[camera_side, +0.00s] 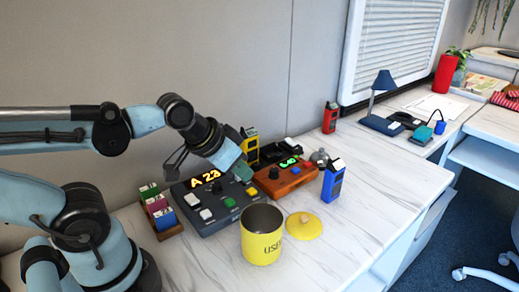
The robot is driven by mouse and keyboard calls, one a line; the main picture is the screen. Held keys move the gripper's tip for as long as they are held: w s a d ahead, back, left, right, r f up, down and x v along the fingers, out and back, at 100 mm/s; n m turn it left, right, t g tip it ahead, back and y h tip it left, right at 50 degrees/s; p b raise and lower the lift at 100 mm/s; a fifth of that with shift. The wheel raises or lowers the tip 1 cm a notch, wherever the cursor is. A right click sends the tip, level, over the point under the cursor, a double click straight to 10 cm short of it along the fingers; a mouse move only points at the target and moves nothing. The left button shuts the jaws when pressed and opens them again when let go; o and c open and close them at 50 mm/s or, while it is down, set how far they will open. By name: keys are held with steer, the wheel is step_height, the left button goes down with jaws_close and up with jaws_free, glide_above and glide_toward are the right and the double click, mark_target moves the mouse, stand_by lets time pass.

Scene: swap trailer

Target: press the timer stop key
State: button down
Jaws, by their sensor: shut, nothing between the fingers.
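A dark grey device (221,212) lies on the white desk, its lit yellow display (206,177) reading like "A 23". It has a black knob and several keys, among them a white key (206,214), a green key (229,202) and a yellow one. To its right is an orange-brown device (285,180) with a green display, a black knob and small keys. I cannot tell which is the timer, and no stop label is legible. My gripper (241,169) is shut and empty, over the gap between the two devices. It hides part of them; contact is unclear.
A yellow open can (262,243) stands in front of the devices, its yellow lid (304,226) beside it. A blue boxy item (333,182) stands right. A wooden rack (166,230) of coloured blocks is left. Yellow and black items stand behind.

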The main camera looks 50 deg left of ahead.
steer(key=w+a+r+n, duration=0.1)
steer(key=w+r+n, duration=0.15)
steer(key=w, duration=0.35)
steer(key=w+a+r+n, duration=0.1)
steer(key=w+n, duration=0.2)
steer(key=w, duration=0.2)
steer(key=n+t+y, duration=0.2)
steer(key=n, duration=0.4)
glide_above(305, 164)
steer(key=shift+f, duration=1.15)
steer(key=shift+f, duration=4.45)
steer(key=shift+f, duration=0.15)
steer(key=shift+f, duration=0.25)
